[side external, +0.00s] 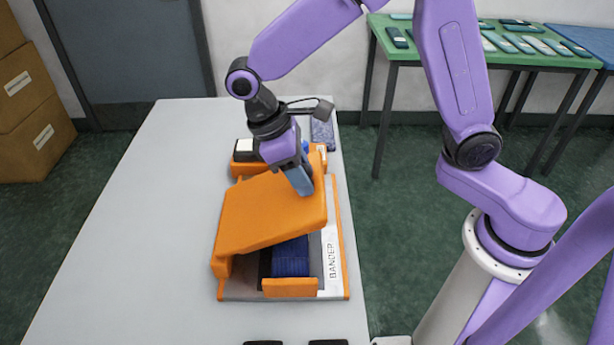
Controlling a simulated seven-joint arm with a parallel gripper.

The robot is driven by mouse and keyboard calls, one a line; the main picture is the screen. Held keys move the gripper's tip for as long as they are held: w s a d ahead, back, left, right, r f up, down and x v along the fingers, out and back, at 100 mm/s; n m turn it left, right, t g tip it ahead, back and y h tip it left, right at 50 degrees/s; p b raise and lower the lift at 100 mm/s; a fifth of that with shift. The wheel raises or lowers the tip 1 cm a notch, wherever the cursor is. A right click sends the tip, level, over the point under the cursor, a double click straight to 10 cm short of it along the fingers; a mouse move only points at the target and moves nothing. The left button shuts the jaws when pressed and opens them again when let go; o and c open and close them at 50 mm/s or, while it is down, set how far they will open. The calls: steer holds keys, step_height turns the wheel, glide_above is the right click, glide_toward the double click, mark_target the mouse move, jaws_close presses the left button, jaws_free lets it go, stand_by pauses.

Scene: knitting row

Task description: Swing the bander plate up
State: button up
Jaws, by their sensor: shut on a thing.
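The bander plate (262,215) is a broad orange lid on the bander (331,264), which stands on the grey table. The plate is tilted: its left side sits low and its right side is raised above the base. A dark blue stack (290,257) shows in the gap under it. My gripper (301,184) is at the plate's far right part, pointing down, and is shut on the plate there. The fingertips' exact hold on the edge is hard to see.
Behind the bander is an orange holder (240,169) with a dark and white block (243,149). A patterned dark piece (322,134) lies beyond. The grey table (130,225) is clear on the left. A green table (440,51) with several flat items stands behind.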

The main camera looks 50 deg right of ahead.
mark_target(284, 194)
steer(key=shift+w+a+r, duration=0.15)
steer(key=shift+a+r, duration=0.05)
steer(key=shift+r, duration=0.05)
steer(key=shift+w, duration=0.1)
steer(key=shift+w+a+r+g+h, duration=0.7)
steer(key=shift+w+a+r, duration=0.2)
steer(key=shift+r, duration=0.2)
steer(key=shift+a, duration=0.1)
steer(key=shift+w+a+r+g+h, duration=0.5)
steer(key=shift+w+a+r, duration=0.4)
